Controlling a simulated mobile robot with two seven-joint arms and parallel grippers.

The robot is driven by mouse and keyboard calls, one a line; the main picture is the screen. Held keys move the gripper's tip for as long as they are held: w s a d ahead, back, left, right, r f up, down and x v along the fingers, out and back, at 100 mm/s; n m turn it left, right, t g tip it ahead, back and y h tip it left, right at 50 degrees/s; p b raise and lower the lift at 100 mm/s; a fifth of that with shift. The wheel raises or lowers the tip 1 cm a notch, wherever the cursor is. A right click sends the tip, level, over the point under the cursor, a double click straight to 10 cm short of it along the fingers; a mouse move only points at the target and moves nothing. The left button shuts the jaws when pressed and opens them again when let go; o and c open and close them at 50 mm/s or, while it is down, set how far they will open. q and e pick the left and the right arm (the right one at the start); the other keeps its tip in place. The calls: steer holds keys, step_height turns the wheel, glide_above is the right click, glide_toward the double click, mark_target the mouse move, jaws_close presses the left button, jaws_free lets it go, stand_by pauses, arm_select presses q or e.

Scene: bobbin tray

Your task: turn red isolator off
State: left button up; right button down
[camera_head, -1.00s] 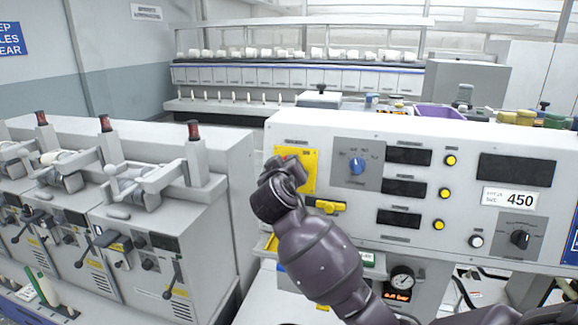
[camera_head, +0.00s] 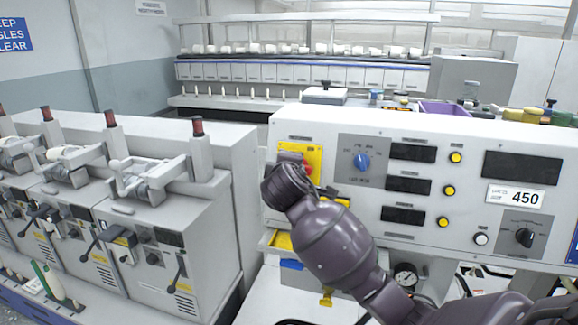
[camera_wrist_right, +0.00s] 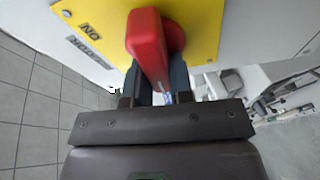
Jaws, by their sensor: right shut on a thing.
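The red isolator (camera_wrist_right: 148,45) has a chunky red handle on a yellow plate (camera_wrist_right: 205,20) in the right wrist view. An "ON" mark shows on the plate to its left, turned over in this view. My right gripper (camera_wrist_right: 157,88) is shut on the red handle, one finger on each side. In the head view my right wrist covers much of the yellow plate (camera_head: 315,150), and only a bit of the red isolator (camera_head: 308,168) shows beside it. The fingers are hidden there. My left gripper is not in view.
The control panel (camera_head: 408,235) also carries a blue selector knob (camera_head: 361,162), dark displays, yellow buttons and a black knob (camera_head: 524,237). Winding machines (camera_head: 180,215) stand to the left, past a narrow gap. A pressure gauge (camera_head: 405,277) sits below the panel.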

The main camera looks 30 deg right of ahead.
steer(key=shift+f+n, duration=0.1)
steer(key=shift+n, duration=0.5)
steer(key=c, duration=1)
jaws_free()
steer(key=shift+s+a, duration=0.1)
steer(key=b+v, duration=0.1)
steer(key=v, duration=0.9)
steer(key=shift+s+r, duration=0.25)
steer(key=shift+r, duration=0.05)
steer(key=shift+a, duration=0.15)
